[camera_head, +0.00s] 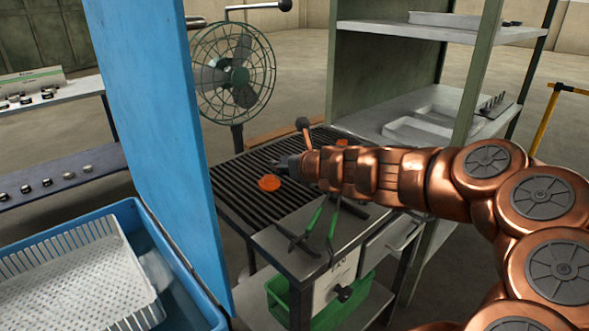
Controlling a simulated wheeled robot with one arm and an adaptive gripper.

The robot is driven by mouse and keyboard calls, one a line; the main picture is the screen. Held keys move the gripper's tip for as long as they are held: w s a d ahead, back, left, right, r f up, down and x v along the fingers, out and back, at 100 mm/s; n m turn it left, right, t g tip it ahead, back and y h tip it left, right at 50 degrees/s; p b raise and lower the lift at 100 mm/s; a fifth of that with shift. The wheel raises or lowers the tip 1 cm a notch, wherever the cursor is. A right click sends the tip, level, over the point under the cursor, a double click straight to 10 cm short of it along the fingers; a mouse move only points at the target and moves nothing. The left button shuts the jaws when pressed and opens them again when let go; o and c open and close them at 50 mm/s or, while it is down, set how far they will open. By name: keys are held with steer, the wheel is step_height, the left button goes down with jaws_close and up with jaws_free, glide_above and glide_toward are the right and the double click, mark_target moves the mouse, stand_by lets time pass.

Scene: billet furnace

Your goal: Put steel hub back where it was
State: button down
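My gripper (283,166) reaches in from the right over the slatted grate (237,203) of the work table. It is small and dark here, and I cannot tell whether its fingers are open or shut. A glowing orange round piece (269,183) lies on the grate just below and left of the fingertips. A second orange piece (345,144) shows farther back, partly hidden behind my arm. I cannot tell which piece is the steel hub. Small dark metal parts stand on the left upper shelf (70,92) and on the lower shelf (95,160).
A blue panel (150,110) stands left of the grate. A blue tank (185,300) with a white perforated basket (75,280) is at lower left. Green-handled tongs (313,222) lie on the table front. A fan (236,78) stands behind; a rack (385,70) stands at right.

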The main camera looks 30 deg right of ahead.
steer(key=shift+w+d+f, duration=0.1)
steer(key=shift+w+f, duration=0.1)
steer(key=shift+f, duration=0.25)
steer(key=w+d, duration=0.3)
steer(key=w+d+f, duration=0.1)
steer(key=w+d, duration=0.7)
steer(key=shift+f+b, duration=0.15)
steer(key=shift+b, duration=0.2)
steer(key=shift+w+f, duration=0.1)
steer(key=shift+f, duration=0.15)
steer(key=shift+d+f+b, duration=0.1)
steer(key=shift+f+b, duration=0.75)
steer(key=shift+f, duration=0.65)
steer(key=shift+f, duration=0.2)
steer(key=shift+c, duration=2.2)
jaws_free()
